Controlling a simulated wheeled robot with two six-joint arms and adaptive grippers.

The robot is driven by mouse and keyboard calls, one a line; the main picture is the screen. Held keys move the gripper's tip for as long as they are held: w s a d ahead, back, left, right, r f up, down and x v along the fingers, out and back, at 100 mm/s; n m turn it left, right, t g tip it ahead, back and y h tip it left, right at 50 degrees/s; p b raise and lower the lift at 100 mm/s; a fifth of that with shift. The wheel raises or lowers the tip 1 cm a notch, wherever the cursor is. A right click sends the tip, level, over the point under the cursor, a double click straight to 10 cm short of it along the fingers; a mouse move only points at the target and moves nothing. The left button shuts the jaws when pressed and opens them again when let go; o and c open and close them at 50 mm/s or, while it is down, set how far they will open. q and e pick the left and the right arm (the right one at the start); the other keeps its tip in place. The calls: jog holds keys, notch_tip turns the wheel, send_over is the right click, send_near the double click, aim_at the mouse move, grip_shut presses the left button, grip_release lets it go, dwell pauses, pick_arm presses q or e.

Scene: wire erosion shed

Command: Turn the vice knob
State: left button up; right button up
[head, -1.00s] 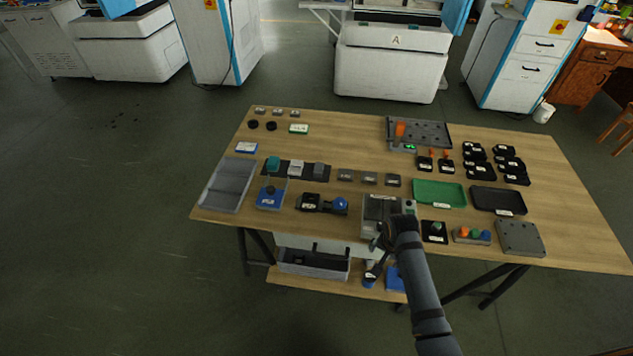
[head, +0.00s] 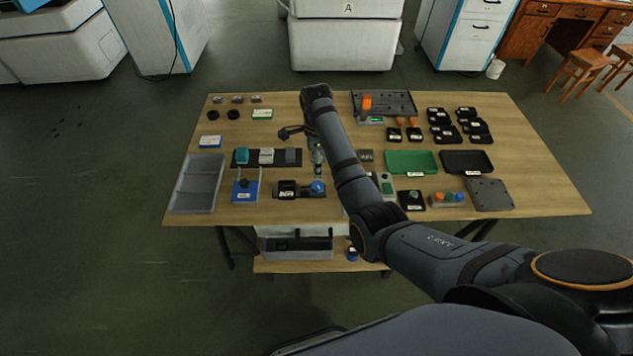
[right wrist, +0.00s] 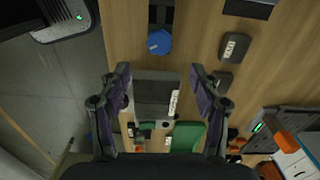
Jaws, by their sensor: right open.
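The vice (head: 287,189) is a black block with a white label, near the table's front edge in the head view. Its round blue knob (head: 318,187) sits at its right end. In the right wrist view the knob (right wrist: 158,42) lies beyond my fingertips, with the dark vice body (right wrist: 160,14) partly cut off at the top. My right gripper (head: 302,144) is open and empty. It hangs above the table, behind the knob in the head view and apart from it. My left gripper is not in view.
A grey labelled box (right wrist: 155,92) shows between and below my fingers in the wrist view. A blue stand (head: 245,192) is left of the vice. Behind is a dark strip with blocks (head: 252,157). A green tray (head: 411,161) is to the right. The front left floor is clear.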

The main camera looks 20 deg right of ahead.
aim_at(317, 185)
notch_tip(317, 185, down, 10)
jog(key=shift+s+d+f, duration=0.1)
jog(key=shift+f, duration=0.15)
jog(key=c, duration=1.2)
